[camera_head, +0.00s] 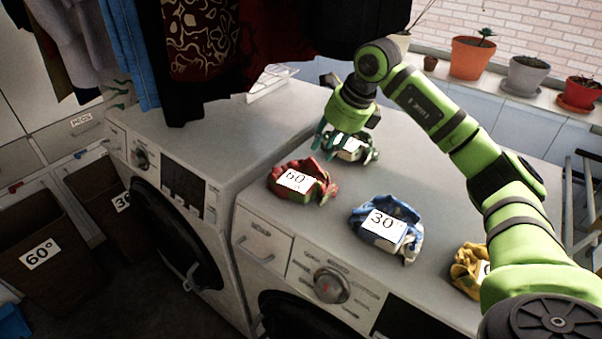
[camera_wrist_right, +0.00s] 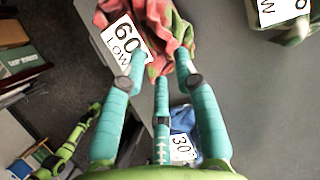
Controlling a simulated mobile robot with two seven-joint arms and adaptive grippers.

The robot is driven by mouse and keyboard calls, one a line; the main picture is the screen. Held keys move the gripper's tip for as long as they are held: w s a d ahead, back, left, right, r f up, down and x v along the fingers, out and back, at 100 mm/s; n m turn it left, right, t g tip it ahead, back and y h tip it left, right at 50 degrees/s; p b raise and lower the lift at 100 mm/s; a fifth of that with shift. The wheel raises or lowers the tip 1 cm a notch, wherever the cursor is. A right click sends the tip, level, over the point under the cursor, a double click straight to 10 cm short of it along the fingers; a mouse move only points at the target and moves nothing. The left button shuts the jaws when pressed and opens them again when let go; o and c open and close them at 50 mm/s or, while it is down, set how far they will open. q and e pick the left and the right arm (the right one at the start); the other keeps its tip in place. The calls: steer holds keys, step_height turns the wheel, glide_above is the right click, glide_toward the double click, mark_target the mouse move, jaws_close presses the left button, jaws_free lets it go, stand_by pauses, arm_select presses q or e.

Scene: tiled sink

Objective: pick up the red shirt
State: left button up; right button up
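The red shirt (camera_head: 303,180) is a crumpled red cloth with a little green and a white "60" label. It lies on the right-hand washing machine (camera_head: 330,225), near its left edge. In the right wrist view the shirt (camera_wrist_right: 158,20) is at the top, labelled "60 LOW". My right gripper (camera_head: 343,147) is behind the shirt in the head view, over a dark green cloth (camera_head: 368,153). In the right wrist view its teal fingers (camera_wrist_right: 160,68) are spread and overlap the shirt's lower edge. Contact cannot be told. My left gripper is not identifiable.
A blue cloth (camera_head: 388,228) labelled "30" and a yellow cloth (camera_head: 467,268) lie to the right on the same machine. Dark clothes (camera_head: 235,45) hang above the left machine (camera_head: 195,145). Potted plants (camera_head: 470,57) stand on the sill. Brown baskets (camera_head: 50,255) stand at left.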

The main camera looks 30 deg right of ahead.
mark_target(316, 161)
steer(key=shift+w+a+f, duration=0.1)
steer(key=shift+w, duration=0.1)
steer(key=p+x, duration=0.1)
steer(key=x, duration=0.3)
steer(key=shift+f+p, duration=0.15)
steer(key=shift+p, duration=0.15)
steer(key=shift+w+f, duration=0.1)
steer(key=shift+f, duration=0.2)
arm_select(q)
steer(key=shift+s+r, duration=0.4)
steer(key=shift+r, duration=0.4)
arm_select(e)
jaws_close()
